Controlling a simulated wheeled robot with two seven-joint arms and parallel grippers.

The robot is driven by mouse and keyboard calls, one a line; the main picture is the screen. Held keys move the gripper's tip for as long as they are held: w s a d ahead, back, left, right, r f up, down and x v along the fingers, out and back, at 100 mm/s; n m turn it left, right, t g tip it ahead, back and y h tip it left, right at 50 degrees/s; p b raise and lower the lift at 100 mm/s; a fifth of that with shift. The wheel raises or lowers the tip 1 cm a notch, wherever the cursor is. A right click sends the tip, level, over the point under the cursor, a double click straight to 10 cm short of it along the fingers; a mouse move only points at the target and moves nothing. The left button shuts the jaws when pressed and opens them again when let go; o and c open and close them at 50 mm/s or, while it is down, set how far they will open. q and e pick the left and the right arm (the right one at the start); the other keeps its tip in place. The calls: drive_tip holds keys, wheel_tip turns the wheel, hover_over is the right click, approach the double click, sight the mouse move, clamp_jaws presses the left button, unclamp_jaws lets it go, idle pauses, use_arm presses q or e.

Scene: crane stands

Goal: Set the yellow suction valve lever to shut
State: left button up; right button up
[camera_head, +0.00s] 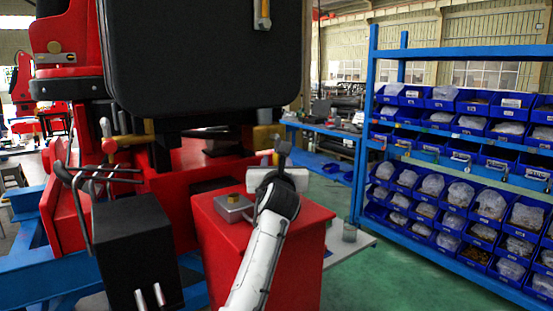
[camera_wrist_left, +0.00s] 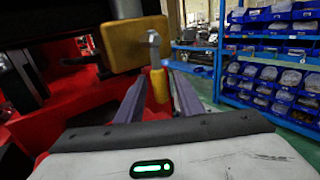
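The yellow lever (camera_wrist_left: 159,85) hangs downward on a grey metal shank in the left wrist view. The shank joins a yellow valve block (camera_wrist_left: 135,44), which also shows in the head view (camera_head: 264,137) under the black tank. My left gripper (camera_head: 283,150) is at the valve block in the head view, and my wrist hides the lever there. In the left wrist view the gripper's two fingers (camera_wrist_left: 160,103) are apart, with the lever between their tips. A gap shows on both sides of the lever; contact cannot be made out. My right gripper is in neither view.
The black tank (camera_head: 195,60) hangs close above the valve. A red box (camera_head: 222,235) with a grey fitting (camera_head: 233,207) stands below my left wrist. A black box (camera_head: 135,245) and bent levers (camera_head: 85,180) are at left.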

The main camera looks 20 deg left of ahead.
sight(276, 158)
use_arm(q)
drive_tip(key=shift+x, duration=1.7)
clamp_jaws()
